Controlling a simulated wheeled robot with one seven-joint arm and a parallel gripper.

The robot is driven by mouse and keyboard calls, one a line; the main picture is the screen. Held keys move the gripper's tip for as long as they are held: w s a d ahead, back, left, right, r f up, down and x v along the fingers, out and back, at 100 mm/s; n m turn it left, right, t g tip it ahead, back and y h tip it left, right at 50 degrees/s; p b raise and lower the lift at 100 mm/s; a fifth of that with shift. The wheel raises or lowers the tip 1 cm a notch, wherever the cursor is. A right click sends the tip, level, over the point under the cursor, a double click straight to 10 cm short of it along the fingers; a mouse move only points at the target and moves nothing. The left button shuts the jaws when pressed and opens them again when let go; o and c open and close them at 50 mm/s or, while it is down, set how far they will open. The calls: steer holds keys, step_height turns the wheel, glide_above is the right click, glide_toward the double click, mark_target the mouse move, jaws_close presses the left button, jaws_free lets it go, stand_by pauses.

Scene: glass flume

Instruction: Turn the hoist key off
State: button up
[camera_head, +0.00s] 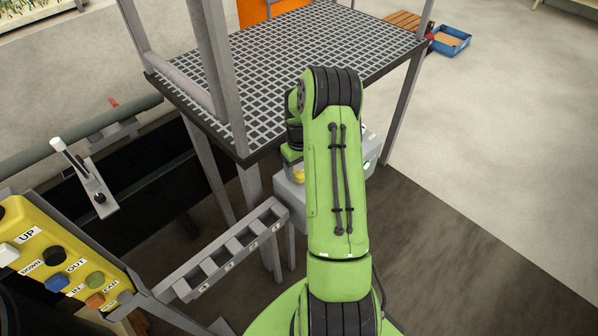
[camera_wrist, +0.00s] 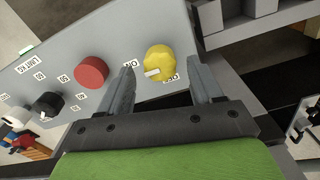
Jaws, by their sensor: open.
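A yellow round knob, the hoist key (camera_wrist: 160,58), sits on a grey control panel (camera_wrist: 135,30) in the wrist view. It has a white mark on its lower left. An ON label is on its left and an OFF label is below it, partly behind a finger. My gripper (camera_wrist: 162,72) is open, with one finger on each side of the knob; I cannot tell whether they touch it. In the head view the yellow knob (camera_head: 299,177) shows on the grey box (camera_head: 291,194), left of my green arm; the gripper is hidden there.
A red button (camera_wrist: 91,72) and a black dial (camera_wrist: 47,105) are left of the yellow knob. A grated platform (camera_head: 300,45) stands behind my arm. A slotted grey rack (camera_head: 235,245) and a yellow pendant (camera_head: 50,255) are at the left.

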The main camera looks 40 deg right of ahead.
steer(key=shift+f, duration=0.9)
steer(key=shift+c, duration=0.3)
steer(key=c, duration=1)
